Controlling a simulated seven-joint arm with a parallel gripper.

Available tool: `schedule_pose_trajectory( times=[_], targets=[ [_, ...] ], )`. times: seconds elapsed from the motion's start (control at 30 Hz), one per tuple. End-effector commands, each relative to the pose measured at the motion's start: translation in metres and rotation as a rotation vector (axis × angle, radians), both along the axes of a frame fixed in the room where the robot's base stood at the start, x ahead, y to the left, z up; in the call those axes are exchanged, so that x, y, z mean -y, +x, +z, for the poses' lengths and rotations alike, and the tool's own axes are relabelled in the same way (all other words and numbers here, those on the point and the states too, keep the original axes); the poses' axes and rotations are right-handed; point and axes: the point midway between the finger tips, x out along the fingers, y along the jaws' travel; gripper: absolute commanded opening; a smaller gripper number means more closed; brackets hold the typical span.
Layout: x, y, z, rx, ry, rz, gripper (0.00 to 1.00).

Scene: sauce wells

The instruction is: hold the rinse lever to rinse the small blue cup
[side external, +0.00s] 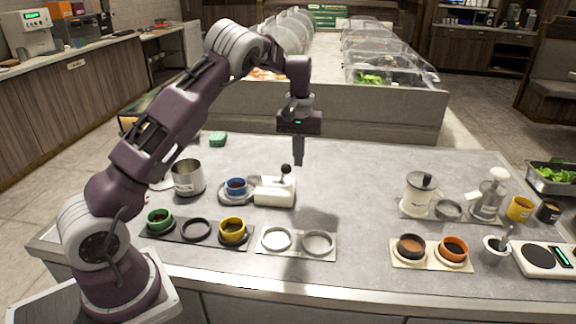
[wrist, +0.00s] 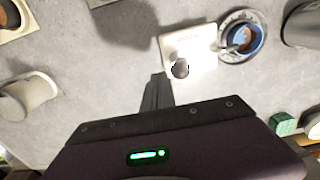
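The small blue cup (side external: 236,187) stands upright on the round rinser plate (side external: 222,196), left of the white rinser box (side external: 275,192). The wrist view shows brown contents in the blue cup (wrist: 261,41). The rinse lever (side external: 286,170) has a black ball knob and rises from the box; its knob also shows in the wrist view (wrist: 180,69). My gripper (side external: 298,162) points down above and slightly right of the lever, apart from it. Its fingers (wrist: 156,80) look closed together with nothing between them.
A steel pitcher (side external: 187,178) stands left of the cup. A dark tray (side external: 199,232) with green and yellow cups and a pale tray (side external: 297,243) with two rings lie in front. A green sponge (side external: 217,139) lies behind.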

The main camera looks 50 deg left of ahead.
Motion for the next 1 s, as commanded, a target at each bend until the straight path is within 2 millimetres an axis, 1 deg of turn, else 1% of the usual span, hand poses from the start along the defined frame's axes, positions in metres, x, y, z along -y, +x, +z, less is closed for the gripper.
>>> schedule_pose_trajectory(
  times=[0.1, 0.43, 0.63, 1.0],
  targets=[
    [0.000, -0.001, -0.010, -0.003, -0.001, 0.001, 0.00],
    [0.000, 0.000, -0.034, -0.002, -0.001, 0.000, 0.00],
    [-0.001, -0.001, -0.037, -0.001, -0.001, 0.000, 0.00],
    [-0.012, -0.012, -0.038, -0.001, -0.001, 0.002, 0.00]
  ],
)
